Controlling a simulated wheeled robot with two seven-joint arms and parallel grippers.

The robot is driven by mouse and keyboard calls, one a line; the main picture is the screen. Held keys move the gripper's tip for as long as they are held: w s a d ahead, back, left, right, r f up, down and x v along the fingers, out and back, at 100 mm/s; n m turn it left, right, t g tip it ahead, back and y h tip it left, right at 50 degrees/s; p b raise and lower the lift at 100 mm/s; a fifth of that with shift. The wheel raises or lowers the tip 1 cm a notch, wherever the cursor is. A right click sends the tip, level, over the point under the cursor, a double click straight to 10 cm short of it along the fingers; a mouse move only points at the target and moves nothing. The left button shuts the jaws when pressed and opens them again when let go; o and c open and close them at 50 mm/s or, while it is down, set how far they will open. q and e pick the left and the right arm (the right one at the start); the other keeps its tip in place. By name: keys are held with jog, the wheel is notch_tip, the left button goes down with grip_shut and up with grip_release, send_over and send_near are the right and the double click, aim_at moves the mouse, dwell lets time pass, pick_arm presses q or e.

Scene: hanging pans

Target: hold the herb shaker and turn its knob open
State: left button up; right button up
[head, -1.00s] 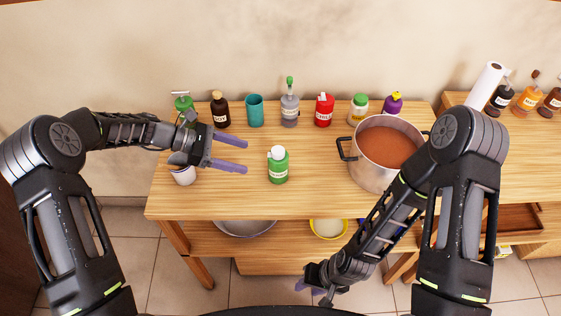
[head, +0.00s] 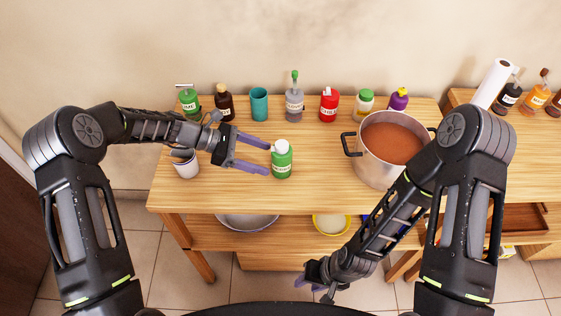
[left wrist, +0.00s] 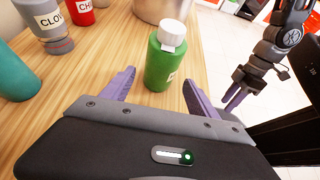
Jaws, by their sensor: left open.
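The herb shaker, taken to be the green bottle with a white cap (head: 282,160), stands upright near the front middle of the table. My left gripper (head: 267,157) is open just left of it, with its purple fingers pointing at it. In the left wrist view the shaker (left wrist: 167,62) stands ahead between the two fingertips, at or just past them; I cannot tell whether they touch it. Only part of its label shows and no knob is distinct from the white cap. My right gripper (head: 316,281) is low in front of the table, away from the shaker; its opening is unclear.
A pot of orange-brown soup (head: 356,171) stands right of the shaker. A white cup (head: 187,169) stands below my left forearm. Several bottles and a teal cup (head: 259,104) line the back. The wood (head: 320,185) between shaker and pot is clear.

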aim_at(278, 162)
pick_arm(q)
jog(key=b+x, duration=0.1)
jog(key=x, duration=0.3)
jog(key=shift+f, duration=0.1)
jog(key=shift+b+x, duration=0.5)
jog(key=shift+x, duration=0.3)
jog(key=shift+c, duration=0.2)
jog(key=c, duration=1.3)
jog(key=shift+o, duration=0.2)
